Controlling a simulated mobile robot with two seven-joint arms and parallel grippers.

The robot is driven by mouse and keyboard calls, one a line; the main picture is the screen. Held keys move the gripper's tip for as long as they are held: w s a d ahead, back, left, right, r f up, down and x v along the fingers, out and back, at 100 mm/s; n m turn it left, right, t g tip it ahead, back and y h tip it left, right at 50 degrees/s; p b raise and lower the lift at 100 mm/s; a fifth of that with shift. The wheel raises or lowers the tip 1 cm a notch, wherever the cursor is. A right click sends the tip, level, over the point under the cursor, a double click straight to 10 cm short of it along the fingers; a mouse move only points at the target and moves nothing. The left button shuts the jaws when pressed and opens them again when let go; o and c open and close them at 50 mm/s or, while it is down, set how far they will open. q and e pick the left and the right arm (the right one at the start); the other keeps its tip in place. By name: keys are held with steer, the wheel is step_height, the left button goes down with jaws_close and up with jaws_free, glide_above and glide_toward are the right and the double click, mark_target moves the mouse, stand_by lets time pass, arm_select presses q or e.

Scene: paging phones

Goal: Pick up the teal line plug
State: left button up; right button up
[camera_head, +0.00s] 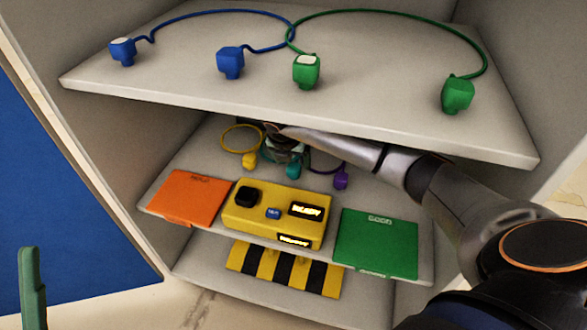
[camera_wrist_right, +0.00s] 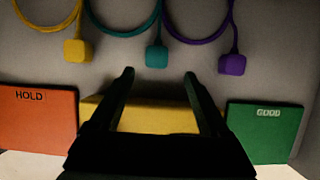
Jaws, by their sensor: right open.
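The teal line plug (camera_wrist_right: 156,57) hangs into the wrist view from a teal cord loop, at the back of the middle shelf. In the head view the teal plug (camera_head: 293,170) shows just below my right gripper (camera_head: 284,156), which partly covers its cord. In the wrist view my right gripper (camera_wrist_right: 159,80) is open and empty. Its two dark fingers point toward the teal plug, which lies just beyond and between their tips, apart from them. A green upright piece at the lower left edge of the head view looks like a finger of my left gripper (camera_head: 32,290); its opening does not show.
A yellow plug (camera_wrist_right: 78,50) and a purple plug (camera_wrist_right: 232,65) flank the teal one. A yellow box (camera_head: 275,215) stands in front, between an orange pad (camera_head: 187,197) and a green pad (camera_head: 376,243). The upper shelf (camera_head: 180,80) overhangs my right arm.

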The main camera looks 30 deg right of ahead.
mark_target(293, 169)
steer(key=b+x, duration=0.2)
steer(key=x, duration=0.4)
steer(key=shift+w+a+f+b, duration=0.1)
steer(key=shift+w+f+b, duration=0.1)
steer(key=shift+b, duration=0.15)
jaws_close()
